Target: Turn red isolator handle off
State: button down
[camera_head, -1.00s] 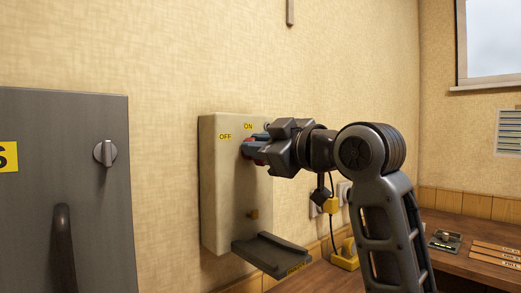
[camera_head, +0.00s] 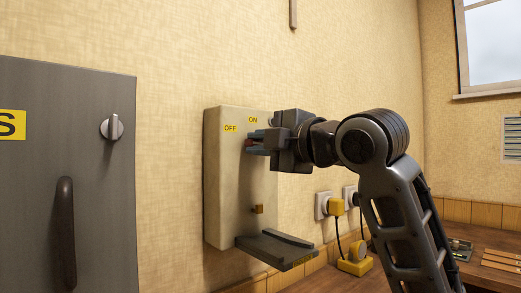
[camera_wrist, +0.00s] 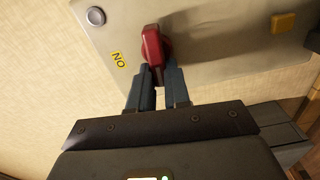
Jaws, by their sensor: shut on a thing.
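The red isolator handle (camera_wrist: 153,45) sits on the front of a cream isolator box (camera_head: 226,185). My gripper (camera_wrist: 155,75) is shut on the handle, with one blue-grey finger on each side of it. In the wrist view the handle's long side runs nearly up and down the picture, and the yellow ON label (camera_wrist: 119,60) is to its left. In the head view my gripper (camera_head: 252,143) hides most of the handle. The OFF label (camera_head: 230,128) and the ON label (camera_head: 253,120) show above it. The handle's exact angle is hard to tell there.
A small brass-coloured block (camera_head: 257,209) sticks out lower on the box. A dark tray (camera_head: 275,250) juts out below it. A grey cabinet (camera_head: 75,200) with a knob (camera_head: 111,127) stands left. Sockets and a yellow plug (camera_head: 337,207) are on the wall behind my arm.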

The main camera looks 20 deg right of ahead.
jog(key=shift+f+n, duration=0.2)
jog(key=shift+n, duration=0.3)
jog(key=shift+b, duration=0.3)
jog(key=c, duration=1.1)
grip_release()
jog(key=v, duration=0.8)
jog(key=shift+r, duration=0.1)
